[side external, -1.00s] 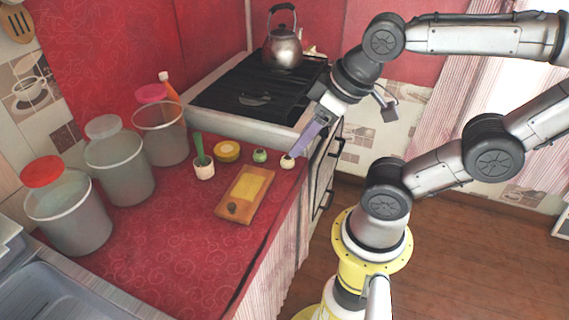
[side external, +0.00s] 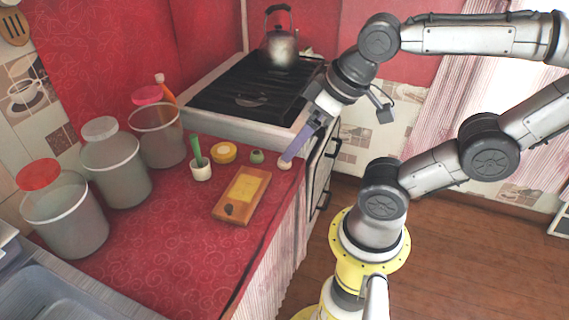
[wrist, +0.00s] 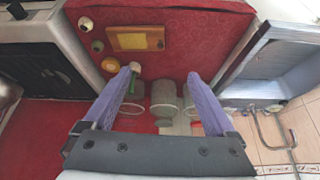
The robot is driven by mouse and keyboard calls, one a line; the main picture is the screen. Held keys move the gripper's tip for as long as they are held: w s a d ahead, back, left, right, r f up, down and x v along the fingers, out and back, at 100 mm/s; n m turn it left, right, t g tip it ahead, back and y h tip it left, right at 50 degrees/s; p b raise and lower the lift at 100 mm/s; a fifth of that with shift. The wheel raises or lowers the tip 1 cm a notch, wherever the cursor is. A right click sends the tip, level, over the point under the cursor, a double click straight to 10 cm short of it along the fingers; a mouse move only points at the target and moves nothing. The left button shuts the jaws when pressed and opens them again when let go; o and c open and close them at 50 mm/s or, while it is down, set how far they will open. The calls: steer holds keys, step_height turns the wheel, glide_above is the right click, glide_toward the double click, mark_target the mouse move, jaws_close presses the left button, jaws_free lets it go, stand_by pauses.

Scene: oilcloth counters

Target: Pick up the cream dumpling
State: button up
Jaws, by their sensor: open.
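The cream dumpling (side external: 284,166) is a small pale round piece on the red counter near the stove-side edge. My gripper (side external: 288,156) has purple fingers, and in the side external view its tip overlaps the top of the dumpling. In the wrist view the gripper (wrist: 163,72) is open, with nothing between its fingers. There the cream dumpling (wrist: 86,23) lies to the upper left, outside the left finger, so the fingers are not around it.
A green dumpling (side external: 257,157) sits to its left. Large canisters stand at the left. The stove (side external: 222,117) rises behind. The front counter is clear.

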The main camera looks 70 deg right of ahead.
steer(key=w+d+f+m+g+h, duration=0.1)
steer(key=w+d+m+g+h, duration=0.1)
steer(key=w+d+m, duration=1.05)
steer(key=d+f+m+g, duration=0.1)
steer(key=d+f+m, duration=0.1)
steer(key=d+f, duration=0.2)
steer(key=d+f+m+g, duration=0.1)
steer(key=d+f+m, duration=0.1)
steer(key=f, duration=0.8)
steer(key=d+f+m+g, duration=0.1)
steer(key=d+f+m, duration=0.2)
steer(key=d+f, duration=0.2)
steer(key=shift+w+d+f+g+y, duration=0.1)
steer(key=shift+f+g, duration=0.05)
steer(key=shift+f, duration=0.3)
steer(key=shift+w+d+f+g+y, duration=0.1)
steer(key=shift+w+d+f, duration=0.05)
steer(key=shift+f, duration=0.3)
steer(key=shift+w+d+f+g+y, duration=0.1)
steer(key=shift+f+g, duration=0.05)
steer(key=shift+f, duration=0.3)
steer(key=shift+s+d+f, duration=0.1)
steer(key=shift+f, duration=2.7)
steer(key=c, duration=0.8)
